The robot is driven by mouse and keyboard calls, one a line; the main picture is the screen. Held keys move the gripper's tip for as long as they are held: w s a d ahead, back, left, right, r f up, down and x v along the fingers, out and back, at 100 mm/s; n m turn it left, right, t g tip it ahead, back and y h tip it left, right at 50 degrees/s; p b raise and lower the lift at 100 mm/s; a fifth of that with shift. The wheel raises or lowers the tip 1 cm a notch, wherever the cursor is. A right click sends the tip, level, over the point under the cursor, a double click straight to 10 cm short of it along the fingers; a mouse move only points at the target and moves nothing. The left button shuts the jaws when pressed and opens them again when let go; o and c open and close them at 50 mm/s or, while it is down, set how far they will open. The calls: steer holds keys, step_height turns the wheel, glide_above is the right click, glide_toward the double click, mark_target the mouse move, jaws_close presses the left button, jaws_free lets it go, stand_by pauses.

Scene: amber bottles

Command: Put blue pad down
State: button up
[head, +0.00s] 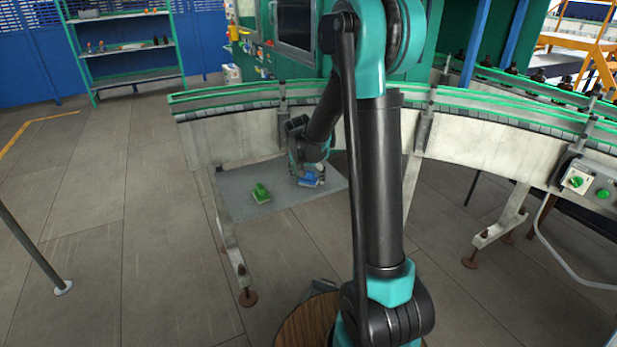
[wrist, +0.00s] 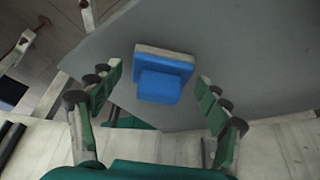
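The blue pad (wrist: 160,85), a blue block with a handle and a pale base layer, shows in the wrist view against a grey sheet (wrist: 245,50). My gripper (wrist: 160,90) is open, with one green-padded finger on each side of the pad and a visible gap to both. The pad looks to be resting on the sheet, not held.
A green pad (head: 260,194) lies on the sheet left of the blue one. The curved conveyor (head: 245,128) runs behind and above, with its support legs close by. A shelf rack (head: 125,45) stands at the back left. The floor at left is mostly clear.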

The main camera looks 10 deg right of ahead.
steer(key=v, duration=1.2)
steer(key=s+d+f+n, duration=0.1)
steer(key=s+f, duration=0.3)
steer(key=s, duration=0.4)
steer(key=s+d+f+n+y, duration=0.1)
steer(key=s+d+f+n, duration=0.1)
steer(key=s, duration=0.7)
steer(key=s+d+f+n+y, duration=0.1)
steer(key=s+d+f+n, duration=0.1)
steer(key=s+f, duration=0.3)
steer(key=s+d, duration=0.1)
steer(key=s, duration=0.3)
steer(key=shift+s+f, duration=0.2)
steer(key=shift+f, duration=0.1)
